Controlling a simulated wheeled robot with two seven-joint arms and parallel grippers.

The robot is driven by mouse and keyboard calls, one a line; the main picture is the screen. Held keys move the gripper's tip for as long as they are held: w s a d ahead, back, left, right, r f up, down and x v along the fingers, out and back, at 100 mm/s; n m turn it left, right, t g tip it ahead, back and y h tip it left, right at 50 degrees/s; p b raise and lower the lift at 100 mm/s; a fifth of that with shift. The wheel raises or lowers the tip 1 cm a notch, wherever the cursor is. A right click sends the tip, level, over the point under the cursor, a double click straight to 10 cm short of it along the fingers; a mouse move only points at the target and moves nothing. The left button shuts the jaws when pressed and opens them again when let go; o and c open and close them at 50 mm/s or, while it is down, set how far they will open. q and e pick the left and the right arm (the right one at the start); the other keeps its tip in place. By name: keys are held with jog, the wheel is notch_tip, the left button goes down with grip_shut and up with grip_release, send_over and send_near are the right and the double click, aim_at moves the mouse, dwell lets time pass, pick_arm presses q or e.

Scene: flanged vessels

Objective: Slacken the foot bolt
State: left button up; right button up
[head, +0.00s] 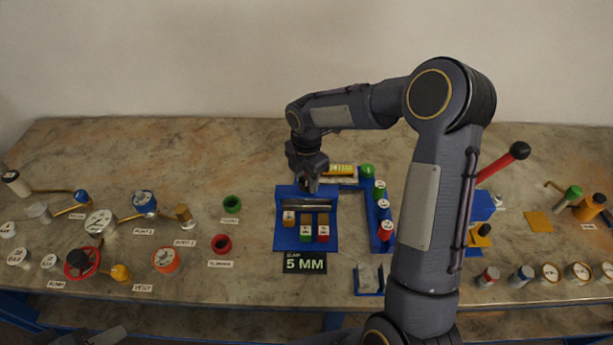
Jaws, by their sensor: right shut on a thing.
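My right gripper (308,183) points down over the back of the blue stand (283,238) in the middle of the table. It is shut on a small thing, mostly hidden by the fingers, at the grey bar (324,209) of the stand. I cannot make out which thing it is. Several small blocks with brown, red and green faces sit in front of the bar, with a dark "5 MM" sign (305,263) below. I cannot pick out the foot bolt for certain. My left gripper does not show clearly.
Labelled vessels and fittings, such as a red ring (221,244) and a green ring (232,202), stand on the left. A blue rack (377,246) with coloured caps is close right of the stand. My right arm hides part of the table.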

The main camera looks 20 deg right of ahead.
aim_at(307, 181)
jog(key=shift+n, duration=0.3)
dwell(0.4)
jog(key=o, duration=1)
jog(key=shift+c, duration=0.2)
jog(key=shift+r+b, duration=0.3)
jog(key=shift+r, duration=3.65)
